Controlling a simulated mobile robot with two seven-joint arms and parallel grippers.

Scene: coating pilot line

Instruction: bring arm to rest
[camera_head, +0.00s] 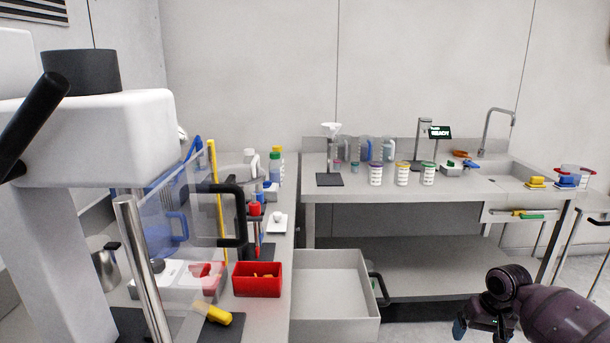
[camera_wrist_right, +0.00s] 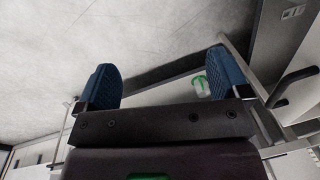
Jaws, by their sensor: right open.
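My right arm comes in at the lower right of the head view. Its gripper (camera_head: 484,322) is low, in front of the back bench (camera_head: 400,205) and to the right of an open drawer (camera_head: 335,300). In the right wrist view the two blue fingertips of this gripper (camera_wrist_right: 165,88) stand wide apart, with nothing between them. A small white and green thing (camera_wrist_right: 201,87) shows close to the right finger in that view; I cannot tell what it is. My left gripper is not in view.
A large white machine (camera_head: 95,140) with a clear guard fills the left. A red bin (camera_head: 257,279) and a yellow-handled brush (camera_head: 213,313) lie on the left bench. Several lidded cups (camera_head: 402,174) stand on the back bench. Floor shows beside the right arm.

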